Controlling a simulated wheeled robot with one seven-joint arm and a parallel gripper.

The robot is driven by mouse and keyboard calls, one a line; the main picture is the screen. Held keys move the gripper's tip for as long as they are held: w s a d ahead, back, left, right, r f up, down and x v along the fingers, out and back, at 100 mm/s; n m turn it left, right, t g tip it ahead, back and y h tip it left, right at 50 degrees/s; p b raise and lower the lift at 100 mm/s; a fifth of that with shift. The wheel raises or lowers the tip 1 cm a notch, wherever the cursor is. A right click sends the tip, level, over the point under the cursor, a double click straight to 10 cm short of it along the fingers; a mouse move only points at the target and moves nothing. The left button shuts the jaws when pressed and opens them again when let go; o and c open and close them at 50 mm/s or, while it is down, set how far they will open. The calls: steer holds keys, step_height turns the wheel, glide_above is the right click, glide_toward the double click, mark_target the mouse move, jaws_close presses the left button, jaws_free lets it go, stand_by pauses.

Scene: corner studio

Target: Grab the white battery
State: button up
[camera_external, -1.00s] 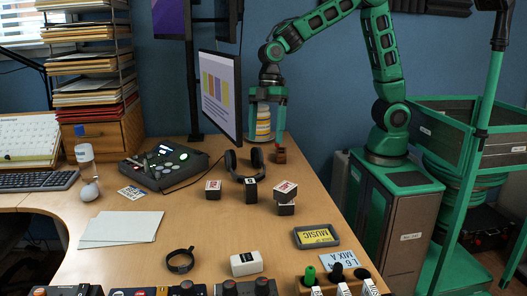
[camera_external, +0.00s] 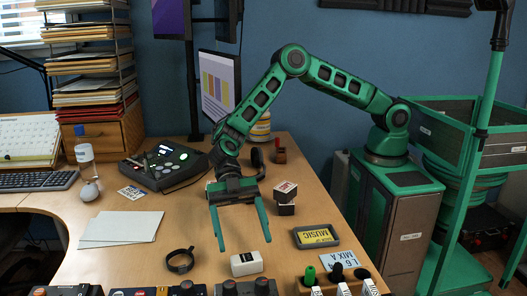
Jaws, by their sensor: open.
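The white battery (camera_external: 246,264) lies on the front part of the wooden desk as a small white block with dark marking on its front. My gripper (camera_external: 243,244) is open and empty, its two green fingers pointing down toward the front of the desk. The fingertips show just above and behind the battery in the picture, one toward each side of it. I cannot tell the exact height or gap between them and the battery.
A black wristband (camera_external: 181,260) lies left of the battery. A yellow-labelled MUSIC case (camera_external: 316,237) and stacked small boxes (camera_external: 285,198) are to the right. Audio gear with knobs (camera_external: 235,288) lines the front edge. White sheets (camera_external: 122,228) lie at left.

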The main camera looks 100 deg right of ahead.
mark_target(247, 264)
steer(key=shift+w+a+f+y, duration=0.1)
steer(key=shift+a+f+y, duration=0.15)
steer(key=shift+f, duration=0.45)
steer(key=shift+w+a+f+y, duration=0.1)
steer(key=shift+f+y, duration=0.25)
steer(key=shift+f, duration=0.35)
steer(key=shift+x, duration=2.45)
steer(key=c, duration=1.3)
